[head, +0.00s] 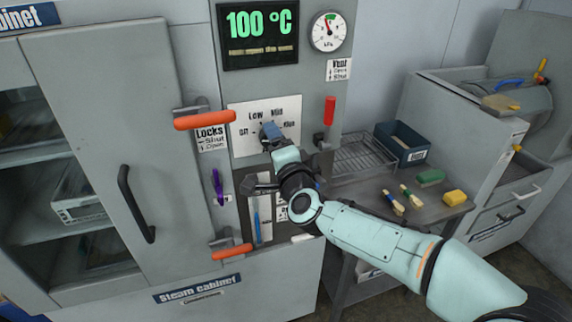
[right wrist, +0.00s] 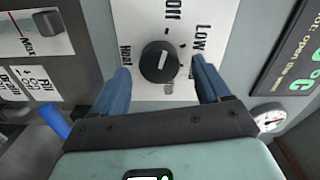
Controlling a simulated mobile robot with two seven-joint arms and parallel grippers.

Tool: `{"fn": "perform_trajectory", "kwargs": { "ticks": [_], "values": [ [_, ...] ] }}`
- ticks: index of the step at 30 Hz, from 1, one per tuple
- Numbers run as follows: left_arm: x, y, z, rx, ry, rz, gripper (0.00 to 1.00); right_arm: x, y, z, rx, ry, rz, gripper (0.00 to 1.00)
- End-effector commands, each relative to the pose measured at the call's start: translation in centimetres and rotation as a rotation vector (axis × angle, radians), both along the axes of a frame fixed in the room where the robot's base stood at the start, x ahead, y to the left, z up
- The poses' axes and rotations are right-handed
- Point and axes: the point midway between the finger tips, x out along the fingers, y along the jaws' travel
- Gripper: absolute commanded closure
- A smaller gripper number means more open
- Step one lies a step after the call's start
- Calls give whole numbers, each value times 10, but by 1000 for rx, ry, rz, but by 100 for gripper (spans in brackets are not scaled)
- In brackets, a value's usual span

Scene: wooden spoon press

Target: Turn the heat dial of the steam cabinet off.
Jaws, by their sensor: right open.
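The heat dial (right wrist: 158,61) is a round black knob with a white pointer mark, on a white plate (right wrist: 190,12) of the steam cabinet. In the right wrist view the plate's labels, including Off and Low, appear turned. I cannot tell surely which label the pointer faces. My right gripper (head: 271,132) is at the dial plate in the head view and hides the dial there. In the right wrist view its two blue fingers stand open on either side of the dial, with a gap on each side. My left gripper is not in view.
A display (head: 259,36) above the plate reads 100 °C, beside a pressure gauge (head: 329,32). Orange lock handles (head: 204,121) and a red vent lever (head: 329,111) stick out nearby. A side table (head: 440,208) at the right holds a rack, a blue bin and small items.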

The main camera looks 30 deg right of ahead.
Motion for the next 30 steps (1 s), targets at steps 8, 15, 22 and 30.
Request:
{"fn": "perform_trajectory", "kwargs": {
  "ticks": [8,15,22,30],
  "values": [
    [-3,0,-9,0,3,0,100,-64,14,0,-2,-3,-1,24],
    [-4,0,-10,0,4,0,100,-98,23,0,-1,-1,-2,24],
    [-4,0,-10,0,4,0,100,-106,25,0,-1,0,-1,24],
    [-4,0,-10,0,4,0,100,-106,25,0,-1,0,-1,24]
  ]
}}
